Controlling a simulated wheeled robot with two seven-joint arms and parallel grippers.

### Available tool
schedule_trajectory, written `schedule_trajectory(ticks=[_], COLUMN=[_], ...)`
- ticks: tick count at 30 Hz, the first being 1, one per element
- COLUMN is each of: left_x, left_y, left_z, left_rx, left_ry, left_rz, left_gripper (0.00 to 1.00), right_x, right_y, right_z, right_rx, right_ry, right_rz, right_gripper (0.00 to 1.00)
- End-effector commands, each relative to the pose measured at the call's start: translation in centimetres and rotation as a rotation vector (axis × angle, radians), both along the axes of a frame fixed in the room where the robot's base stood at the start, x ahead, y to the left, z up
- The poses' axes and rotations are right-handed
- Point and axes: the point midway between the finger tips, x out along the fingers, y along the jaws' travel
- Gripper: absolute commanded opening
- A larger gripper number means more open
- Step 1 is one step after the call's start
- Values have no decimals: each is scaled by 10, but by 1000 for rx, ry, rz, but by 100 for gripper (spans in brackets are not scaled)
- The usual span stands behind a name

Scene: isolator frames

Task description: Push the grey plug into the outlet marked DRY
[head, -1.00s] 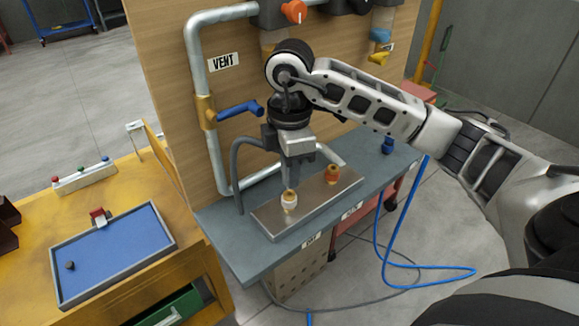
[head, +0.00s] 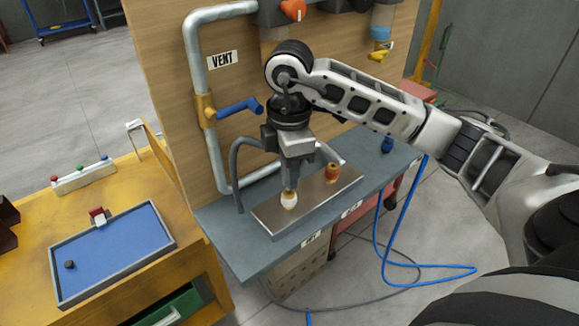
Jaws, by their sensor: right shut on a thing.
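My right gripper (head: 290,182) points straight down over a metal block on the shelf. It is shut, with its fingertips right at the top of the white-collared outlet (head: 289,202). The grey plug is hidden between the fingers, and I cannot tell how deep it sits. A grey hose (head: 236,165) arches from beside the gripper down to the shelf. A second outlet with an orange-red collar (head: 332,173) stands behind and to the right. Small labels (head: 311,239) on the shelf's front edge are too small to read. My left gripper is out of view.
The metal block (head: 268,214) sits on the blue-grey shelf (head: 245,255). A wooden panel with pipes, a VENT label (head: 222,60) and a blue lever (head: 238,108) stands behind. A blue fitting (head: 388,145) lies at right. A blue tray (head: 115,255) is at left.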

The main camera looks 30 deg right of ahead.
Motion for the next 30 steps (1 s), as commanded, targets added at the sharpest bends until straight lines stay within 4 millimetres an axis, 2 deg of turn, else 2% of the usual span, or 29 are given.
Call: schedule_trajectory(ticks=[30], left_x=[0], left_y=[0], left_z=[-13], left_rx=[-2], left_ry=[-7], left_rz=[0], left_gripper=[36], right_x=[0], right_y=[0], right_z=[-24], right_rx=[-1], right_ry=[0], right_rz=[0], right_gripper=[0])
